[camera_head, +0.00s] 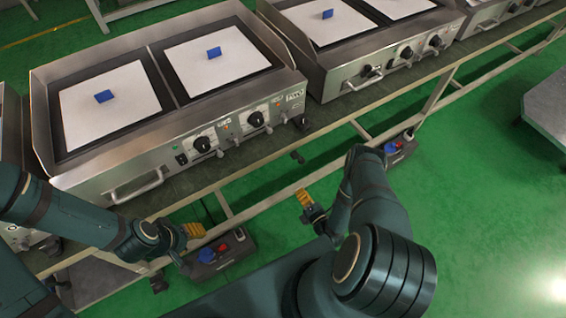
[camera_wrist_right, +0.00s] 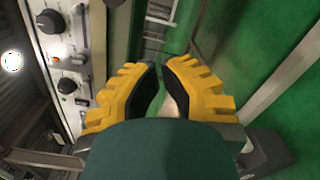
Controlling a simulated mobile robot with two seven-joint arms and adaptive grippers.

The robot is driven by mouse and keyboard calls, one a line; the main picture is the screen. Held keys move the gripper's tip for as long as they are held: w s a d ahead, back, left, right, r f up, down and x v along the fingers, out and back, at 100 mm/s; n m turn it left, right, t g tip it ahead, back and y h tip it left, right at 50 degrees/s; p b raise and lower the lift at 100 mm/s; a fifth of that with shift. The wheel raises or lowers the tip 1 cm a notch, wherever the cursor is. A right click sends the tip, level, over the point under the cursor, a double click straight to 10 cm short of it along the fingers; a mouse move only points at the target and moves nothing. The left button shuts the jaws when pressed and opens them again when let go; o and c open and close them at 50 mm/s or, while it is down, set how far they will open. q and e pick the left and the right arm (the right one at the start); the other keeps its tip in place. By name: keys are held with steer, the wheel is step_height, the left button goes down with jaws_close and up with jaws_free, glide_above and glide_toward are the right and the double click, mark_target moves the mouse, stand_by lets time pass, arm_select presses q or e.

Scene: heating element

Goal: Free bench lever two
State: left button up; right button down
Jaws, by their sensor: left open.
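I cannot tell which part is bench lever two. Small dark lever-like parts show along the bench front, one below the rail (camera_head: 297,157) and one at the lower left (camera_head: 159,283). My left gripper (camera_head: 192,232), with yellow fingers, is open beside a dark control box (camera_head: 228,250) with blue and red parts. My right gripper (camera_head: 304,197) is above the green floor, in front of the bench rail. In the right wrist view its yellow fingers (camera_wrist_right: 164,80) have a narrow gap between them, with nothing visibly held.
A steel double heating unit (camera_head: 120,165) with knobs and a front handle stands on the bench (camera_head: 335,128). A second unit (camera_head: 385,75) stands to its right. Another control box (camera_head: 400,148) is behind my right arm.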

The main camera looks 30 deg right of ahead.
mark_target(299, 159)
arm_select(q)
steer(key=f+b, duration=0.1)
steer(key=w+f+b, duration=0.1)
steer(key=shift+w+a+f+b, duration=0.1)
steer(key=shift+a+f+b, duration=0.25)
arm_select(e)
steer(key=w+d+r, duration=0.2)
steer(key=w, duration=0.8)
steer(key=shift+w+d+n, duration=0.3)
steer(key=shift+w+d, duration=0.1)
